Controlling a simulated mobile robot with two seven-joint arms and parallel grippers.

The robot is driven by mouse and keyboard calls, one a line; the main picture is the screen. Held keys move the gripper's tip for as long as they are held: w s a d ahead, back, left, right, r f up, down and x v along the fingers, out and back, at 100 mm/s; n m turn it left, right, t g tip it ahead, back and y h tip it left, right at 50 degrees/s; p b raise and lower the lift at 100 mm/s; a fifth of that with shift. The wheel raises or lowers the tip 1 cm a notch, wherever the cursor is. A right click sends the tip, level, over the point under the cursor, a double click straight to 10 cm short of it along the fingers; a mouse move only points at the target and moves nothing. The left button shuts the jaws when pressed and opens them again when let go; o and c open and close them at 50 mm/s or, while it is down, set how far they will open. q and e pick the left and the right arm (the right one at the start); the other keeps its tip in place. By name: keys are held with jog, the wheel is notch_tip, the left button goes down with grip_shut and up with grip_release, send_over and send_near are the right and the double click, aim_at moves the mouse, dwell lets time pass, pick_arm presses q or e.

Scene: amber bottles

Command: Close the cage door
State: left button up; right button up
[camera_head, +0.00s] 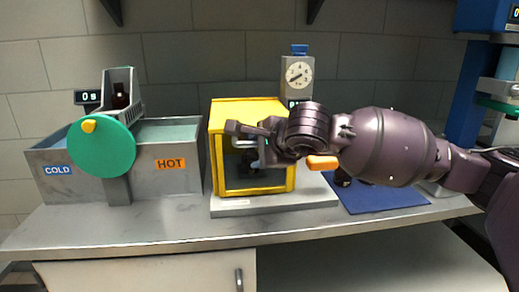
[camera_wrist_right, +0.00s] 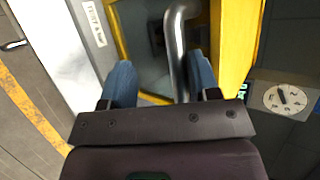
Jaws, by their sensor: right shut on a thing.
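The yellow-framed cage (camera_head: 250,104) stands on a grey base plate at the middle of the counter. Its clear front door, edged in yellow, faces me; I cannot tell whether it sits fully flush with the frame. My right gripper (camera_head: 262,150) is at the upper front of the cage and hides part of it. In the right wrist view, the grey metal door handle (camera_wrist_right: 174,45) runs between the blue-padded fingers of the right gripper (camera_wrist_right: 163,80), which is shut on it. My left gripper is not in view.
A dial gauge (camera_head: 299,75) rises behind the cage. A blue mat (camera_head: 385,197) lies at the right.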

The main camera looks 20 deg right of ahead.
jog(key=p+v, duration=0.2)
jog(key=v, duration=0.8)
jog(key=shift+s+r, duration=0.2)
jog(key=shift+s, duration=0.15)
jog(key=shift+r, duration=0.1)
